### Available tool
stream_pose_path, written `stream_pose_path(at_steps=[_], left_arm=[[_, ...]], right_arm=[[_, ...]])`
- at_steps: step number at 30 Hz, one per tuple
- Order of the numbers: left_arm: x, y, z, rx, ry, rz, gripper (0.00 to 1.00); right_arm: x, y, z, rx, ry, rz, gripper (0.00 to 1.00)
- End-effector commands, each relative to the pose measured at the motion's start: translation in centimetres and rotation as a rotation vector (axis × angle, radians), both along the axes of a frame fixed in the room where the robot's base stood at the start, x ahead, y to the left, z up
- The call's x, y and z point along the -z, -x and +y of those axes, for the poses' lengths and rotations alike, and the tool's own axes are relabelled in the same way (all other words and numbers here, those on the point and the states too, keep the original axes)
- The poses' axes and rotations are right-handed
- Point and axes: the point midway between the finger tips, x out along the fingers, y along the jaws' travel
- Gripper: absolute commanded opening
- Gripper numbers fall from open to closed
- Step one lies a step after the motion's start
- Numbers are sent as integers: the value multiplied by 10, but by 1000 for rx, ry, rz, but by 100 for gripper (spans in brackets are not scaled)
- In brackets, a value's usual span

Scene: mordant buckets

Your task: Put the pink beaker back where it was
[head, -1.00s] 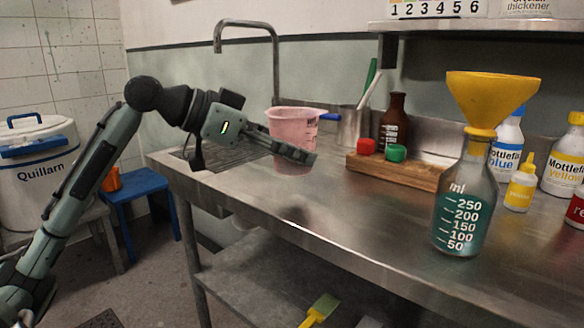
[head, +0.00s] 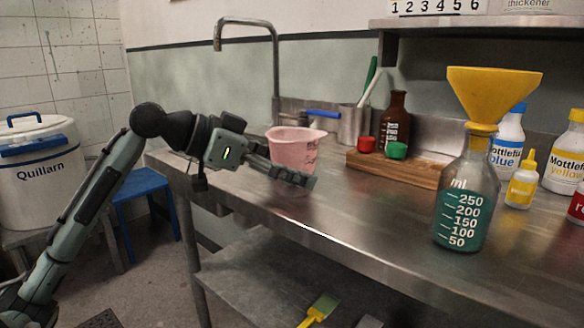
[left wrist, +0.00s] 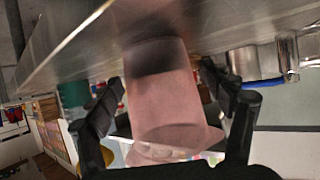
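The pink beaker (head: 292,148) is upright near the front left of the steel counter (head: 350,215). My left gripper (head: 291,178) reaches in from the left with its fingers around the beaker's body. In the left wrist view the beaker (left wrist: 165,95) fills the space between the two fingers (left wrist: 165,90). Its base is close to the counter surface; I cannot tell whether it touches. The far finger is mostly hidden behind the beaker in the head view. My right gripper is not in view.
A glass bottle (head: 465,205) with a yellow funnel (head: 492,95) stands front right. A wooden block (head: 400,170) with red and green caps, a brown bottle (head: 396,120) and a metal pot (head: 353,125) stand behind. A tap (head: 276,70) rises at the back. The counter's front middle is clear.

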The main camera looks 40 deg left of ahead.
Motion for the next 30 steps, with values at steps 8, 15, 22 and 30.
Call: stream_pose_path(at_steps=[8,15,22,30], left_arm=[[-4,0,0,0,-1,0,80],[-18,28,20,-3,-1,-2,80],[-40,65,44,-2,1,-2,80],[-54,89,58,0,0,0,80]], right_arm=[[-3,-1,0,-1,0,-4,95],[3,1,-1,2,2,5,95],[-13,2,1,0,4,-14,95],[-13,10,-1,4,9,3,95]])
